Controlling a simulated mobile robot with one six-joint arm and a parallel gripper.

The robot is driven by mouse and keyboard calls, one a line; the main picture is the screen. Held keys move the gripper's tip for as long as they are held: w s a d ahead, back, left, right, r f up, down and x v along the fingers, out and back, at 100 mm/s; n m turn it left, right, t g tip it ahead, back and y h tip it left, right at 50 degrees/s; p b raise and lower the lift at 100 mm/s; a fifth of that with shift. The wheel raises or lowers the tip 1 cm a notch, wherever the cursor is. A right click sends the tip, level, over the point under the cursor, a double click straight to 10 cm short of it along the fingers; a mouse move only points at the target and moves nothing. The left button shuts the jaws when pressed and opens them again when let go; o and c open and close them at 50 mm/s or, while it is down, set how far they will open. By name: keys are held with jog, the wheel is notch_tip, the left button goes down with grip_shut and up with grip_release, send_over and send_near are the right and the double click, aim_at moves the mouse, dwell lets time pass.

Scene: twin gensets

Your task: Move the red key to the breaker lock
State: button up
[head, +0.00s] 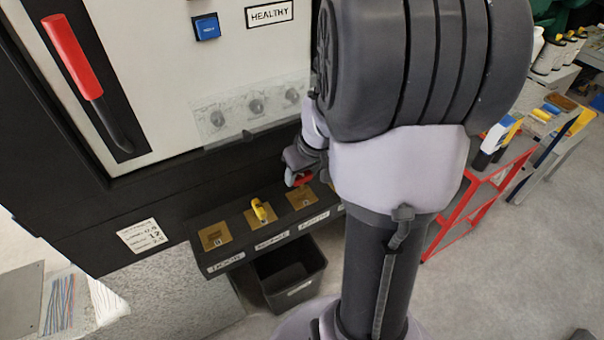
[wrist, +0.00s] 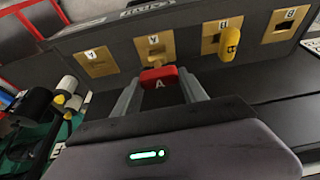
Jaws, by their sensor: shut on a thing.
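My gripper (wrist: 160,88) is shut on the red key (wrist: 158,78), marked A, with one finger on each side of its head. In the head view the red key (head: 302,180) shows just past my arm, close to a brass lock plate (head: 300,197), third from the left. In the wrist view this plate (wrist: 155,46), marked A, lies right behind the key. I cannot tell whether the key is in its slot. A yellow key (head: 260,210) stands in the neighbouring plate, also seen in the wrist view (wrist: 229,44). The label strips are hard to read; the leftmost seems to say DOOR.
The leftmost plate (head: 215,236) holds no key; another bare plate (wrist: 95,62), marked A, shows in the wrist view. A black bin (head: 288,275) stands below the ledge. A red-handled lever (head: 72,55) is on the cabinet. A red rack (head: 480,185) stands right of my arm.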

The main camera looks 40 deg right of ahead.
jog(key=shift+d+r, duration=0.1)
jog(key=shift+r, duration=0.05)
jog(key=s+d+b, duration=0.1)
jog(key=s+d, duration=0.1)
jog(key=d, duration=0.9)
jog(key=shift+s+d+b, duration=0.2)
jog(key=shift+s+b, duration=0.1)
jog(key=shift+s, duration=0.1)
jog(key=shift+f+b, duration=1)
jog(key=shift+f, duration=0.15)
jog(key=shift+f+b, duration=1.35)
jog(key=shift+b, duration=0.25)
jog(key=o, duration=1.6)
